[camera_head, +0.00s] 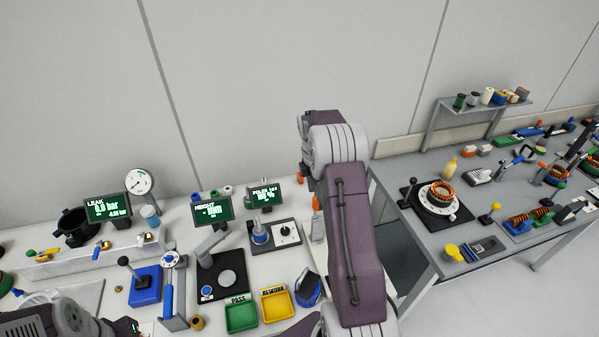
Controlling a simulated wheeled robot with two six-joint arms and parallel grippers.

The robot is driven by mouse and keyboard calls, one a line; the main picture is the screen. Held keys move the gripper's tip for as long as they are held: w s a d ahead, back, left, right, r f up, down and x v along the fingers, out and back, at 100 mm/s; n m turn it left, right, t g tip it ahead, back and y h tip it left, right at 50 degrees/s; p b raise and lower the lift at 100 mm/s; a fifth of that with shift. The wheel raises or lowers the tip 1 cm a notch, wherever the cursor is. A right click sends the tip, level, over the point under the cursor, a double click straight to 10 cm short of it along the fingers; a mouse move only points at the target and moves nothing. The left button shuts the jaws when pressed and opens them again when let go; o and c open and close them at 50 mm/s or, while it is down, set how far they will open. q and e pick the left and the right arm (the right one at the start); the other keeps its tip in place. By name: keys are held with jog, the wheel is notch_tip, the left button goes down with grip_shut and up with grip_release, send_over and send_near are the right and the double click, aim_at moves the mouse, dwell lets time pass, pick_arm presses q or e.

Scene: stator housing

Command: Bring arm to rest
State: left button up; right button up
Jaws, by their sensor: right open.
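My right arm (352,235) rises from the bottom centre, bent at a grey-capped joint (338,144) in front of the wall. My right gripper is open, mostly hidden behind this arm; its fingertips cannot be made out, and no held thing shows. My left arm (70,318) shows only in part at the bottom left corner, and its gripper is not in view.
The left bench holds leak (109,208), height (211,210) and a third display (264,195), a blue-based lever press (145,285), green PASS (241,315) and yellow REWORK (277,304) trays. A stator (437,194) sits on the right table. My right arm crosses the gap between benches.

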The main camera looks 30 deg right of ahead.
jog(key=s+a+f+t+b, duration=0.1)
jog(key=s+a+f+b, duration=0.1)
jog(key=a+b, duration=0.55)
jog(key=s+a+f+t+b, duration=0.15)
jog(key=a+b, duration=0.25)
jog(key=a, duration=0.7)
jog(key=s+a+f+m+b, duration=0.1)
jog(key=s+a+f+m, duration=0.1)
jog(key=s+f+m, duration=0.2)
jog(key=s+a+f+m+y, duration=0.1)
jog(key=s+a+f+m, duration=0.2)
jog(key=s+m, duration=0.7)
jog(key=shift+f+m+g+y+b, duration=0.35)
jog(key=shift+f+m+g, duration=0.1)
jog(key=shift+f, duration=0.5)
